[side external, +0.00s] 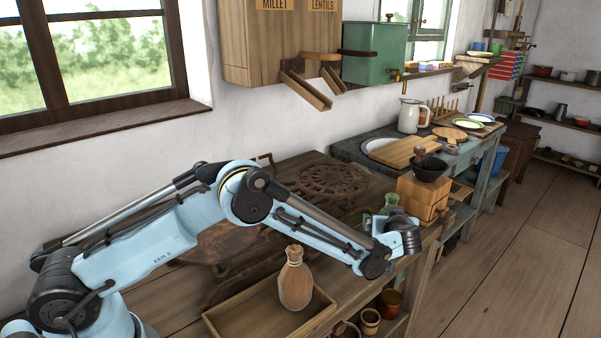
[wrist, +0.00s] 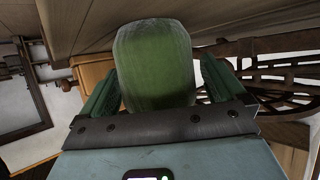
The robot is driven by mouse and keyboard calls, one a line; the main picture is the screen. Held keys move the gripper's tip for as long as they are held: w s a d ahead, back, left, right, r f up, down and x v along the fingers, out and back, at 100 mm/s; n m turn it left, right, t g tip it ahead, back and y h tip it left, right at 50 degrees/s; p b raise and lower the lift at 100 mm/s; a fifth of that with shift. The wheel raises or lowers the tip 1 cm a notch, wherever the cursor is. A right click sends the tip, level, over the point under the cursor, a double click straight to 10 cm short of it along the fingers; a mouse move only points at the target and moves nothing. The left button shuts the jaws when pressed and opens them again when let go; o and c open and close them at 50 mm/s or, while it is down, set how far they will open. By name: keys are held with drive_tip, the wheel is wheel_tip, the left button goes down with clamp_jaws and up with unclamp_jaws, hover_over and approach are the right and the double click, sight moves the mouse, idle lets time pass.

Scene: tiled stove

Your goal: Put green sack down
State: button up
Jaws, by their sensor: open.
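The green sack (wrist: 154,62) fills the space between the two fingers of my gripper (wrist: 158,78) in the wrist view. In the side external view the green sack (side external: 388,202) shows only in part, behind my gripper (side external: 404,222) at the right end of the wooden worktable. My gripper is open, with a finger on either side of the sack. I cannot tell whether either finger touches it. The sack's base is hidden, so what it rests on cannot be seen.
A wooden mill (side external: 423,195) with a dark bowl (side external: 430,168) stands close beside the sack. A brown sack (side external: 295,282) stands in a shallow wooden tray (side external: 240,319) at the front. An iron wheel (side external: 330,180) lies behind my arm. Small pots (side external: 370,320) sit below the table edge.

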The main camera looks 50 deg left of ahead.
drive_tip(key=v, duration=1.1)
drive_tip(key=shift+s+d+r, duration=0.1)
drive_tip(key=shift+s+d, duration=0.1)
drive_tip(key=shift+d, duration=0.05)
drive_tip(key=x, duration=1.2)
drive_tip(key=shift+a, duration=0.1)
drive_tip(key=shift+r, duration=0.5)
